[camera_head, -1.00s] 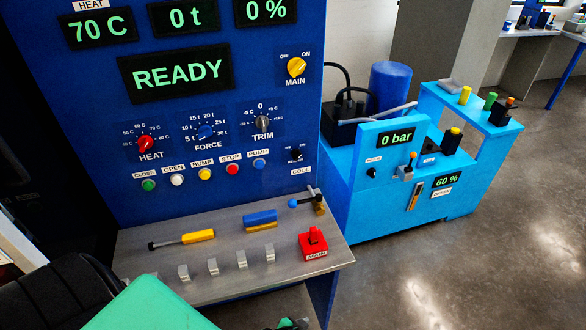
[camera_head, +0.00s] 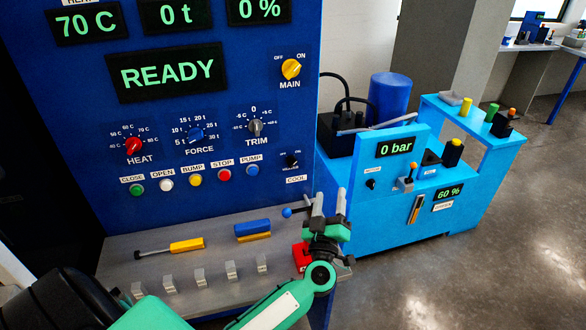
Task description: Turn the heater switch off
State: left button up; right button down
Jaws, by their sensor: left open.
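A small black rotary switch (camera_head: 292,160) with off and on marks sits at the lower right of the blue panel. The red HEAT dial (camera_head: 134,146) is at the panel's left. My left gripper (camera_head: 329,202) is open and empty, fingers pointing up, below and right of the black switch and apart from it. My right gripper is not in view.
A blue-ball lever (camera_head: 287,212) stands just left of my left gripper. A yellow-handled tool (camera_head: 186,245) and a blue-and-yellow block (camera_head: 253,227) lie on the grey shelf (camera_head: 120,262). Open floor lies right.

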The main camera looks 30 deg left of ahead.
pick_arm(q)
jog(key=a+f+n+g+y, duration=0.1)
jog(key=a+n+g+y, duration=0.45)
jog(key=n+g, duration=0.2)
jog(key=g, duration=0.1)
send_near(293, 164)
jog(key=a, duration=0.1)
jog(key=shift+m, duration=0.25)
jog(key=p+x, duration=0.1)
jog(key=x, duration=0.6)
jog(key=shift+w+a, duration=0.15)
jog(key=shift+w, duration=0.25)
jog(key=shift+w+a, duration=0.3)
jog(key=shift+a, duration=0.05)
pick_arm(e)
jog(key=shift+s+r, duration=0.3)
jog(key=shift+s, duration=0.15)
pick_arm(q)
jog(key=c, duration=1)
